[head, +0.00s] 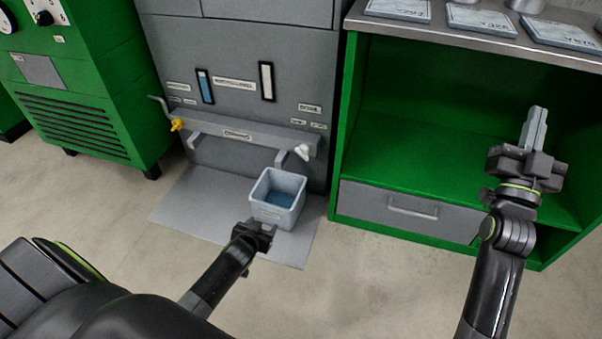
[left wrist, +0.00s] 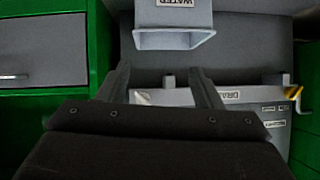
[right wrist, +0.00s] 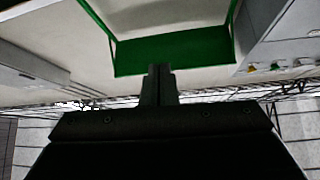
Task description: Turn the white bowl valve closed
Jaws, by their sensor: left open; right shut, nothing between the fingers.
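The white valve (head: 303,152) sits at the right end of a grey labelled bar on the front of a grey machine. My left gripper (head: 264,230) is open and empty, in front of the bucket and apart from the valve. My right gripper (head: 537,125) is shut and empty, in front of the green cabinet.
A yellow valve (head: 177,125) is at the bar's left end. A green cabinet (head: 440,100) with a grey drawer (head: 385,205) stands at right. A green unit (head: 75,90) stands at left. The floor in front is clear.

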